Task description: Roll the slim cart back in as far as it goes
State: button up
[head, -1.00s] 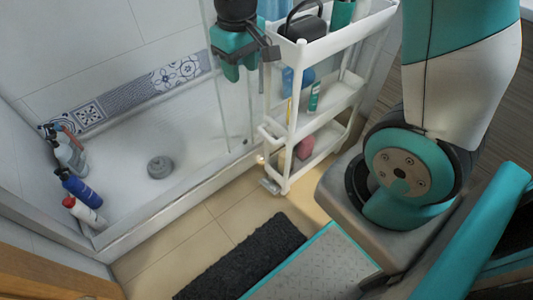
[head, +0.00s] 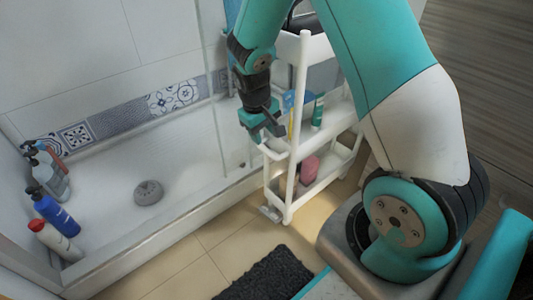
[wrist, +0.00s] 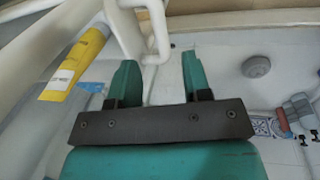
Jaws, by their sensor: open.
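The slim white cart (head: 296,120) stands beside the shower on the beige floor, its shelves holding bottles and boxes. Its white handle (head: 270,151) juts from the front at middle-shelf height. My gripper (head: 262,134) is open and pointing down, just above and beside that handle. In the wrist view my gripper's two green fingers (wrist: 159,68) are apart with nothing held between them. The handle (wrist: 161,35) shows just beyond the fingertips there. Whether a finger touches it I cannot tell. My arm hides much of the cart's top shelf.
A shower tray (head: 100,225) with a raised edge and glass panel lies left of the cart. Several bottles (head: 52,213) stand in its left corner. A dark mat (head: 268,277) lies in front. A yellow tube (wrist: 76,62) is on the cart close to my gripper.

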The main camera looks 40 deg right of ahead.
aim_at(267, 149)
jog(key=f+b, duration=0.1)
jog(key=f, duration=0.2)
jog(key=d+f+b, duration=0.1)
jog(key=f, duration=0.2)
jog(key=shift+d+f, duration=0.1)
jog(key=shift+f, duration=0.1)
jog(key=shift+c, duration=0.2)
grip_shut()
